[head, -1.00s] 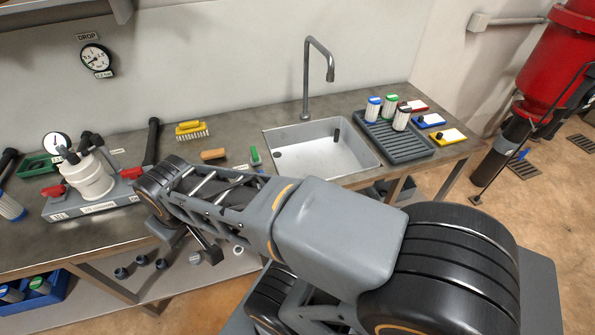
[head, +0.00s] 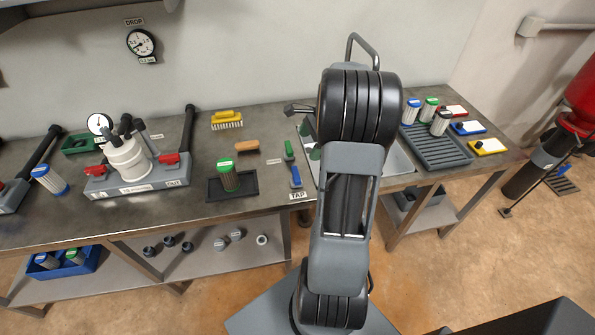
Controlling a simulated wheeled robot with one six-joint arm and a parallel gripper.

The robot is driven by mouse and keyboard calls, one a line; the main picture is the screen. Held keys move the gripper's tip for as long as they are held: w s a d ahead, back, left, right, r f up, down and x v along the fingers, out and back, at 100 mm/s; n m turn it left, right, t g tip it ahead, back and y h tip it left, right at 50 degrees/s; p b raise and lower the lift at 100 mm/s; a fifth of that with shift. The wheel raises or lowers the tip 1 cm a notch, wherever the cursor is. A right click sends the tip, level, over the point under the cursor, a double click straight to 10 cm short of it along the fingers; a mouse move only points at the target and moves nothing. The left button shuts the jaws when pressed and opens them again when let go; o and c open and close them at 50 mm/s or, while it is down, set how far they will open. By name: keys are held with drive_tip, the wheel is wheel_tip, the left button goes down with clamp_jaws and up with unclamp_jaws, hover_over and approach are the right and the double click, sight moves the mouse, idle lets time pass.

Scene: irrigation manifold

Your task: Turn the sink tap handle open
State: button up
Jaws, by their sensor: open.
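The grey gooseneck sink spout (head: 365,42) rises behind my arm, which hides its lower part and much of the sink (head: 397,160). A small blue lever (head: 296,176) lies at the bench's front edge, left of the sink, just behind a white TAP label (head: 298,195). It runs roughly front to back. My gripper (head: 292,109) shows only in part, as a dark grey piece left of my arm's upper joint. It is open, with nothing seen in it, and is apart from the blue lever, above and behind it in the picture. Its fingertips are not clear.
A filter housing (head: 126,160) with red levers stands on the left bench. A green-capped filter (head: 228,176) sits on a black tray (head: 250,186). A green-handled tool (head: 289,150) lies behind the blue lever. A grey drain rack (head: 440,150) holds several filters at right.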

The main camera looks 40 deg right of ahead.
sight(296, 173)
drive_tip(key=shift+m, duration=0.4)
drive_tip(key=x, duration=0.9)
drive_tip(key=d+x, duration=0.1)
drive_tip(key=x, duration=0.3)
drive_tip(key=shift+a+f, duration=0.1)
drive_tip(key=shift+f, duration=0.5)
drive_tip(key=shift+c, duration=0.5)
drive_tip(key=c, duration=0.8)
